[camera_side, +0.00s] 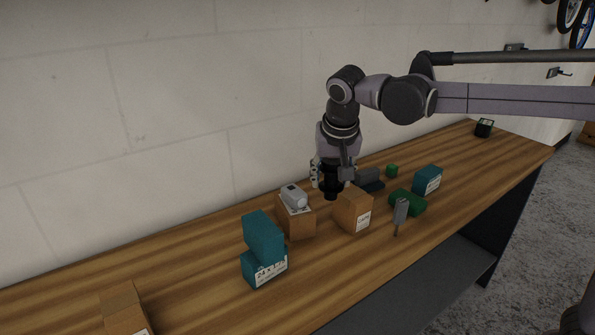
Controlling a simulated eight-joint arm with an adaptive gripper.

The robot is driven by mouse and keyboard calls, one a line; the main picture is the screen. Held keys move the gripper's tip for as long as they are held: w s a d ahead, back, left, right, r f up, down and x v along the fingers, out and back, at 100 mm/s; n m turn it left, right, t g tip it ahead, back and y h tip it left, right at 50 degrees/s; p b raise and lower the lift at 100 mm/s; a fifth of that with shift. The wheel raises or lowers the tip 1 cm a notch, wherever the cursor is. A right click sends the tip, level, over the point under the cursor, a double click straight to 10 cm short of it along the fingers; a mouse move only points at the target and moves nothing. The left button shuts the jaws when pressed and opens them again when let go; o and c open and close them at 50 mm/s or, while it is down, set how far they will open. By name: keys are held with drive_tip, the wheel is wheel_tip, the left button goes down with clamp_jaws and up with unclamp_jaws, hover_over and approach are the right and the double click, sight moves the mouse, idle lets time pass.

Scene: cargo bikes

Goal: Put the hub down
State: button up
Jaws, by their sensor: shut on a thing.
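My gripper (332,172) points down over the wooden workbench (205,277), behind an open-looking cardboard box (352,210). It is shut on a black, rounded part that looks like the hub (330,188). The hub hangs below the fingers, between that box and a second cardboard box (297,222) to its left. The gripper's fingers partly hide it. I cannot tell whether its lower end touches the bench.
A grey-white cylindrical part (293,196) lies on the left cardboard box. Stacked teal boxes (263,247) stand nearer left. Green blocks (408,202), a grey upright tool (400,213), a dark tray (370,184) and a teal box (427,180) lie right.

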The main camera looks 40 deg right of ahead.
drive_tip(key=w+a+f+n+y, duration=0.1)
drive_tip(key=w+a+n, duration=0.2)
drive_tip(key=w+a, duration=0.45)
drive_tip(key=w+a+f+n+y, duration=0.1)
drive_tip(key=w+a+n, duration=0.25)
drive_tip(key=a, duration=0.75)
drive_tip(key=shift+t, duration=0.4)
drive_tip(key=a+f, duration=0.2)
drive_tip(key=a, duration=0.2)
drive_tip(key=a+f, duration=0.2)
drive_tip(key=a, duration=0.2)
drive_tip(key=w+a+f, duration=0.1)
drive_tip(key=a+f, duration=0.2)
drive_tip(key=a, duration=0.1)
drive_tip(key=shift+a, duration=0.15)
drive_tip(key=shift+f, duration=1.9)
drive_tip(key=shift+f, duration=0.2)
drive_tip(key=o, duration=1.3)
